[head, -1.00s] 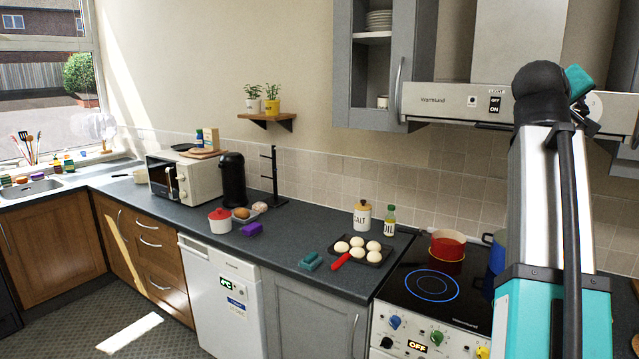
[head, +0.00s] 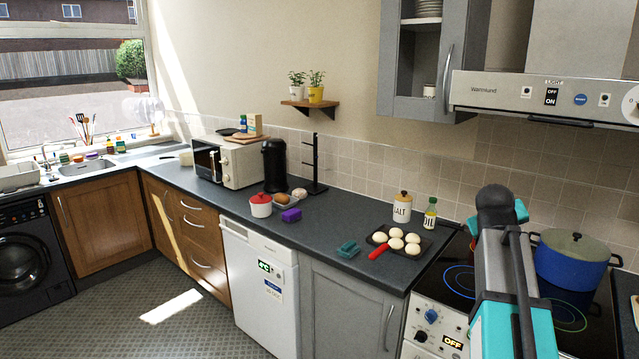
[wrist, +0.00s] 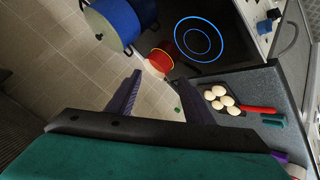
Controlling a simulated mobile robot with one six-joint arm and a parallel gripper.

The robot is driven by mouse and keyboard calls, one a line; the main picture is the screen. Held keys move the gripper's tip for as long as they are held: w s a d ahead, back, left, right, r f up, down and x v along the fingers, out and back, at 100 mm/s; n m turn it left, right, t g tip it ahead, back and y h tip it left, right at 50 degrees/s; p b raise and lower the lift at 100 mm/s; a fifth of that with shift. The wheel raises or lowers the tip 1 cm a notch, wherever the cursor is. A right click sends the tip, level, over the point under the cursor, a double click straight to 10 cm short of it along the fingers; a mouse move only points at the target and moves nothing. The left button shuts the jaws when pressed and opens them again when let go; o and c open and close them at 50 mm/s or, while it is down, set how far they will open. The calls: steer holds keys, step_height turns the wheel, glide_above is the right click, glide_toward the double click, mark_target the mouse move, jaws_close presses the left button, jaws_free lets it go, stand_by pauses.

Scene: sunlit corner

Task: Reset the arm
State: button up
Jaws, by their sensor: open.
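My gripper (wrist: 160,88) shows in the wrist view with its two dark fingers spread apart and nothing between them. The wrist camera looks across the hob (wrist: 198,40) and the tiled wall. In the head view my arm rises at the lower right in front of the hob (head: 459,280), and my gripper cannot be made out there. A red pot (wrist: 159,58) stands on the hob in the wrist view; my arm hides it in the head view. A blue pot (head: 573,266) stands right of my arm.
A dark tray (head: 426,244) with several pale buns and a red handle lies left of the hob. A salt jar (head: 402,208) and an oil bottle (head: 430,214) stand behind it. The cooker hood (head: 540,95) hangs above. Open floor (head: 130,310) lies at the left.

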steer(key=a+f+g+y, duration=0.1)
steer(key=a+f+y, duration=0.1)
steer(key=a+f, duration=0.65)
steer(key=a+f+g+y, duration=0.1)
steer(key=a+f, duration=0.2)
steer(key=f, duration=1)
steer(key=s+a+f+g+y, duration=0.1)
steer(key=s+a+f+g, duration=0.1)
steer(key=s+a+f, duration=0.6)
steer(key=s+a+f+g+y, duration=0.15)
steer(key=a+f, duration=0.35)
steer(key=f, duration=0.7)
steer(key=s+a+f+g+y, duration=0.1)
steer(key=s+a+f+g, duration=0.1)
steer(key=s+a+f, duration=0.6)
steer(key=s+d+f+g, duration=0.1)
steer(key=s+f+g, duration=0.2)
steer(key=s+f, duration=0.7)
steer(key=s+f+g+b, duration=0.1)
steer(key=s+f+g, duration=0.2)
steer(key=s+f, duration=0.7)
steer(key=s, duration=0.7)
steer(key=shift+d, duration=0.35)
